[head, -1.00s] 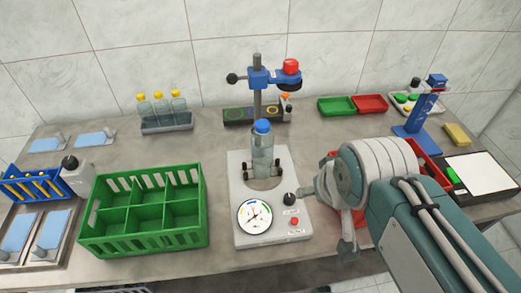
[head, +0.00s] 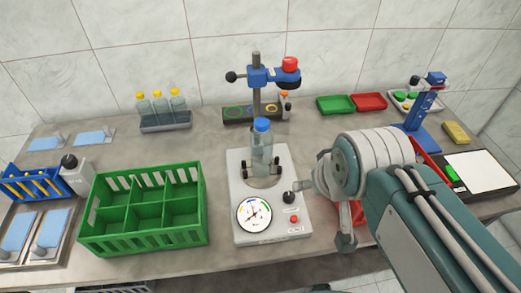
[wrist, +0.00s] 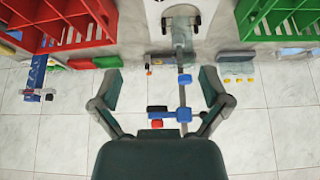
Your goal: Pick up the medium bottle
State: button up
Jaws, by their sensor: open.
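A clear bottle with a blue cap (head: 262,150) stands upright on the grey capping device (head: 280,213), between dark clamps. It is larger than the yellow-capped bottles. My gripper is to the right of the device in the head view, partly hidden by my own arm, and apart from the bottle. In the wrist view, which looks upside down, my gripper (wrist: 160,82) is open with nothing between its fingers. The bottle (wrist: 180,32) appears there beyond the fingers, near the top.
A green divided crate (head: 100,232) stands left of the device and looks empty. A red crate (wrist: 58,32) lies behind my arm. Several yellow-capped bottles (head: 161,104) stand in a rack at the back. A blue head on a post (head: 262,76) overhangs behind the bottle.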

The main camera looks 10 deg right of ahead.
jog(key=w+a+r+m, duration=0.1)
jog(key=w+a+r, duration=0.15)
jog(key=w, duration=0.75)
jog(key=m+g, duration=0.1)
send_near(261, 121)
jog(key=shift+h, duration=0.4)
jog(key=f, duration=0.1)
jog(key=w+f, duration=0.1)
jog(key=f, duration=0.1)
jog(key=w+a+f, duration=0.1)
jog(key=shift+f, duration=0.15)
jog(key=shift+d+x, duration=0.15)
jog(key=shift+x, duration=1.25)
jog(key=shift+d+x, duration=0.15)
jog(key=shift+x, duration=1.25)
jog(key=shift+s, duration=0.2)
grip_shut()
